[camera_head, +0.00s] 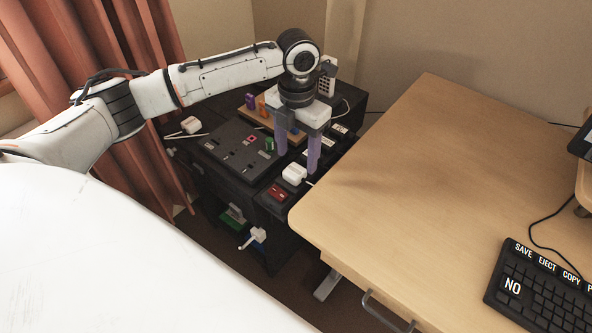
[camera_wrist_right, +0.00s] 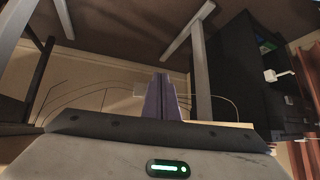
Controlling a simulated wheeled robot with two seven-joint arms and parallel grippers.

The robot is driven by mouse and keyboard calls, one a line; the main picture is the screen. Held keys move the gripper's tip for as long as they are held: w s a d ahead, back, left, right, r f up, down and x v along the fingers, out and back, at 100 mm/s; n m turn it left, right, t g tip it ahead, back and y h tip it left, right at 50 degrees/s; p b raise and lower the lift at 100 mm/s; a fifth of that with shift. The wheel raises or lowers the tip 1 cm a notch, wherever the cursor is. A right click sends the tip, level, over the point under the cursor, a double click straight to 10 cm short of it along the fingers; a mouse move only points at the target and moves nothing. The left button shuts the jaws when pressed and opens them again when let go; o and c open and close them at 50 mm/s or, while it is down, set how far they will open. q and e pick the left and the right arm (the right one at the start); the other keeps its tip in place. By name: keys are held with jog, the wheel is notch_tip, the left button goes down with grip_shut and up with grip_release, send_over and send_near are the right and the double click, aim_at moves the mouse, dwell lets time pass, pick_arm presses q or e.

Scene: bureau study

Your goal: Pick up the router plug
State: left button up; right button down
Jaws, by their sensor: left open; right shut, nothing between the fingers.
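My left gripper (camera_head: 298,148) points down over the dark cabinet top, open, with its two purple fingers apart and nothing visible between them. A white plug (camera_head: 294,173) sits on the black strip just in front of the fingers, near the right finger. Another white plug (camera_head: 190,125) lies at the cabinet's left side, and a third (camera_head: 258,234) hangs low at the cabinet front; it also appears in the right wrist view (camera_wrist_right: 277,75). I cannot tell which one is the router plug. My right gripper (camera_wrist_right: 160,98) is shut and empty, with a desk underside above it in its view.
A black panel (camera_head: 238,150) with sockets and a wooden block holder (camera_head: 258,114) with coloured pieces are on the cabinet. A red switch (camera_head: 277,193) is near its front corner. The wooden desk (camera_head: 400,180) stands close on the right, mostly bare, with a keyboard (camera_head: 545,295).

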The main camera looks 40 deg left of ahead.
aim_at(295, 170)
pick_arm(q)
jog(key=shift+a+f+b, duration=0.15)
jog(key=shift+f, duration=1.25)
jog(key=shift+a+f+b, duration=0.1)
jog(key=shift+f+b, duration=0.05)
jog(key=shift+f, duration=1.2)
jog(key=c, duration=1.1)
